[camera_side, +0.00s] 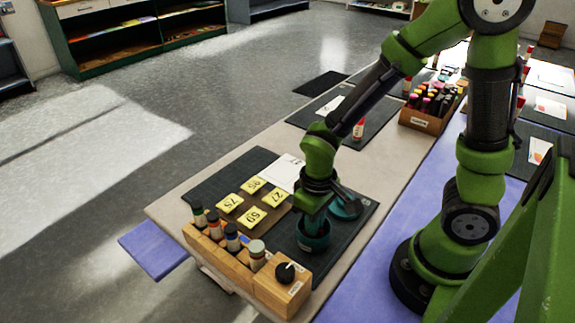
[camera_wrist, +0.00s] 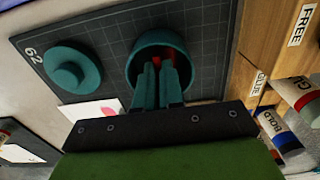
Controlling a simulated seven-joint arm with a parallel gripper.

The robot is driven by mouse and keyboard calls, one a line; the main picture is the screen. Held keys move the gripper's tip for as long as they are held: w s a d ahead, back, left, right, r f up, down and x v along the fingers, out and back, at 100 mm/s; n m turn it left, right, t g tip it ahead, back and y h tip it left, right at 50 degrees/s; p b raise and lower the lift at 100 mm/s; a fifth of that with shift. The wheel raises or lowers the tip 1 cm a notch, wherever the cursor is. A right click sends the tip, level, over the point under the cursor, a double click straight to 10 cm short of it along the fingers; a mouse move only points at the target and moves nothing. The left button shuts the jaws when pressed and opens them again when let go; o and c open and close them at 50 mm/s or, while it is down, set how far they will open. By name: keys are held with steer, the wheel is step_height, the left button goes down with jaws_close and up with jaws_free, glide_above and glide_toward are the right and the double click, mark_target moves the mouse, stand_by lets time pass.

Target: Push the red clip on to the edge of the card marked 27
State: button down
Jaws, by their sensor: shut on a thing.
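The card marked 27 (camera_side: 276,196) is yellow and lies with several other yellow numbered cards on the dark mat in the side view. My gripper (camera_wrist: 160,68) reaches down into a round teal pot (camera_wrist: 134,68), which also shows in the side view (camera_side: 313,242). The fingers are close together, shut on a red clip (camera_wrist: 157,58). The clip is mostly hidden by the fingers and the pot wall. Red also shows right of the fingertips; I cannot tell if it is a separate clip. The pot stands right of the cards.
A teal lid (camera_wrist: 75,76) lies beside the pot. A white sheet (camera_side: 282,172) lies behind the cards. A box of markers (camera_side: 430,108) stands farther back.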

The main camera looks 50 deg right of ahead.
steer(key=shift+r, duration=2.95)
steer(key=w+d+f, duration=0.1)
steer(key=w+d, duration=0.5)
steer(key=d, duration=0.7)
steer(key=w+d, duration=0.7)
steer(key=d, duration=0.5)
steer(key=shift+s+d+f, duration=0.1)
steer(key=shift+s+f, duration=0.05)
steer(key=shift+f, duration=1.25)
steer(key=shift+s+f, duration=0.1)
steer(key=shift+f, duration=1.3)
steer(key=shift+f, duration=0.55)
steer(key=shift+a, duration=1.4)
